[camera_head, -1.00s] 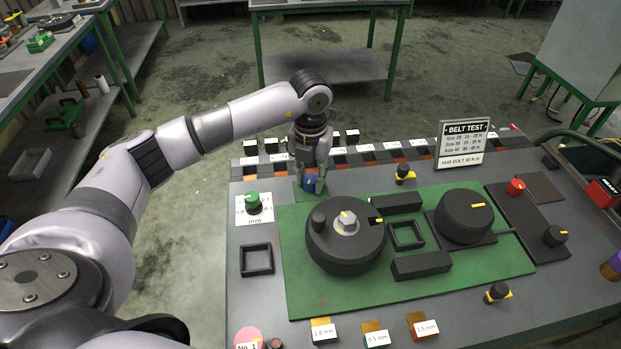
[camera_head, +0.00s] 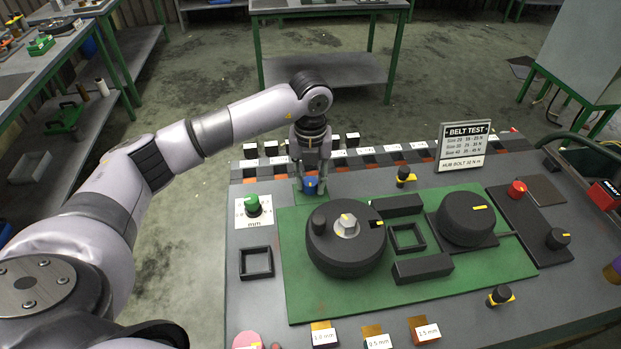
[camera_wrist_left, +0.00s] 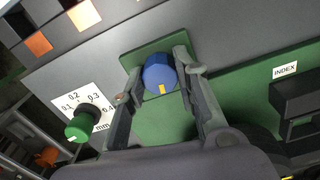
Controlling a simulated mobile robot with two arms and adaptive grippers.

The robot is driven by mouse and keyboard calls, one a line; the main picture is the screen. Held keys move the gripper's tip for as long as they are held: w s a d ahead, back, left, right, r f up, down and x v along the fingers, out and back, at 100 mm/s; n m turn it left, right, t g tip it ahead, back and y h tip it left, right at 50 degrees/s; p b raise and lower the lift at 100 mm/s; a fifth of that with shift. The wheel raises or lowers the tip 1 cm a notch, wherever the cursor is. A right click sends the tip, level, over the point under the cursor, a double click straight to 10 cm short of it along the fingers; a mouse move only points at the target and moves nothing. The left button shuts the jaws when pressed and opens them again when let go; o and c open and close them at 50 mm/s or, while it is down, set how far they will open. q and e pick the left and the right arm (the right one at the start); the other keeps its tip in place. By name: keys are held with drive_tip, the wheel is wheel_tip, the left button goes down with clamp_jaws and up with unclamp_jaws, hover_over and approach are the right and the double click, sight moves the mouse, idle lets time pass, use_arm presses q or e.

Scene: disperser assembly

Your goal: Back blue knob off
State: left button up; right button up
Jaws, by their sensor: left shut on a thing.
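The blue knob (camera_head: 310,185) stands on a small green plate at the back left of the bench, and it also shows in the left wrist view (camera_wrist_left: 158,74) with a yellow mark on its face. My left gripper (camera_head: 311,178) reaches down over it from above. In the left wrist view its two fingers (camera_wrist_left: 158,84) stand on either side of the knob, shut on it. The knob's base is partly hidden by the fingers. My right gripper is not in view.
A green knob (camera_head: 252,205) on a white scale card stands left of the blue knob. A large black drum (camera_head: 345,250) with a hex bolt sits on the green mat (camera_head: 300,300) in front. Small bins (camera_head: 370,158) line the back edge.

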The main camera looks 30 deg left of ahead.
sight(310, 181)
use_arm(q)
drive_tip(key=o, duration=1.2)
drive_tip(key=shift+c, duration=0.2)
wheel_tip(310, 181, up, 12)
